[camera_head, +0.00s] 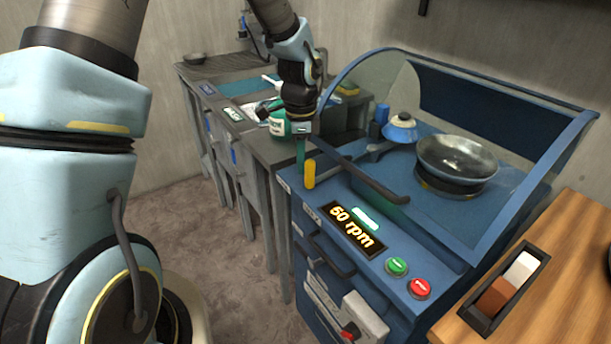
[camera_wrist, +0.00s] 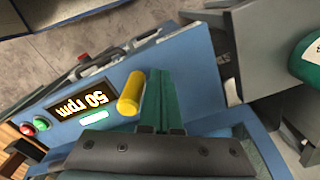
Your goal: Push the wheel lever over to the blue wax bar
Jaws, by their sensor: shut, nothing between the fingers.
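My gripper (camera_head: 300,153) points down at the left front corner of the blue machine, its green fingers shut and empty. In the wrist view the fingers (camera_wrist: 160,100) are right beside a yellow cylindrical handle (camera_wrist: 130,92); I cannot tell whether they touch. The yellow handle (camera_head: 309,174) stands upright at the machine's front left edge. I cannot tell which of these is the wheel lever.
A black tray (camera_head: 482,318) holds white and brown bars. A green bottle (camera_head: 278,124) stands behind my gripper.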

